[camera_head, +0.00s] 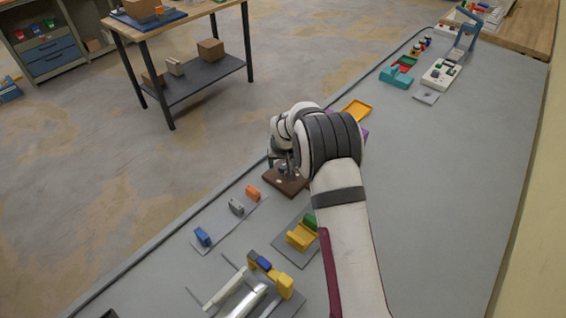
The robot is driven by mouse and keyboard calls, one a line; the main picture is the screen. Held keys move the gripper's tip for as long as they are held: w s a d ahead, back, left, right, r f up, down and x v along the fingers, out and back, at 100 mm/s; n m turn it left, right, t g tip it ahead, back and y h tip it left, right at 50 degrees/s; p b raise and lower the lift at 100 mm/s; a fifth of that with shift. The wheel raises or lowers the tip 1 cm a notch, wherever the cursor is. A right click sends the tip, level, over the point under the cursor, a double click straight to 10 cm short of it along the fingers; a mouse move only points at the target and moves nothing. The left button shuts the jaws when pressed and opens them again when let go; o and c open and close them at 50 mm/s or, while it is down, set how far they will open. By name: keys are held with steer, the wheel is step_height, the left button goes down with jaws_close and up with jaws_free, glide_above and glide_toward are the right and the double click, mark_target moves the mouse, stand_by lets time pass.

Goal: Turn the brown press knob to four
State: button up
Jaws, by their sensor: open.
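A brown box (272,184) sits on the grey bench top near its left edge, at the middle of the view. My gripper (284,168) is directly above it, pointing down, with the fingertips close to its top. The gripper is open. A small metallic part shows between the fingers and the box. The knob's marks and pointer are too small and too covered to read. I cannot tell whether the fingers touch the knob.
Orange, grey and blue blocks (203,237) stand on a strip at the lower left. A yellow and green fixture (301,236) is close in front. A yellow tray (356,110) and purple piece lie behind my wrist. The bench's right side is clear.

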steer(key=shift+w+f, duration=0.25)
steer(key=shift+f, duration=0.35)
jaws_close()
